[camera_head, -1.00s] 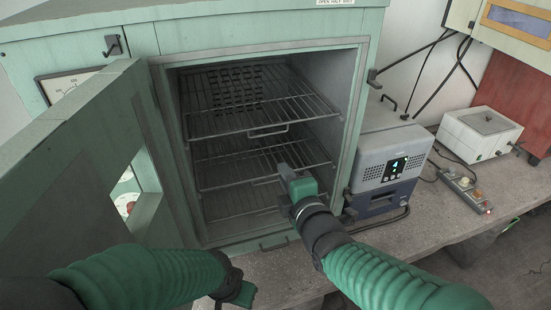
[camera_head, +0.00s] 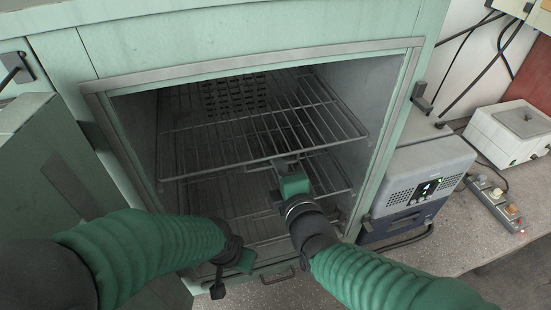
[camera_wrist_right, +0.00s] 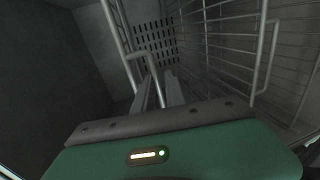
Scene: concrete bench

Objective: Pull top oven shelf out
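The top oven shelf (camera_head: 215,155) is a wire rack inside the green oven, with a wire handle at its front edge. In the right wrist view the handle (camera_wrist_right: 146,56) reaches down to the right gripper's fingers (camera_wrist_right: 158,92). The fingers look apart, with the handle's bar seemingly between them; contact is not clear. My left gripper (camera_head: 232,270) hangs low before the oven's front; its fingers are too unclear to judge.
A lower wire shelf (camera_head: 205,192) sits below; its handle (camera_wrist_right: 268,62) shows in the right wrist view. The oven door (camera_head: 50,190) stands open at left. A grey-blue unit (camera_head: 415,185), a white box (camera_head: 508,135) and a power strip (camera_head: 493,203) stand to the right on the bench.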

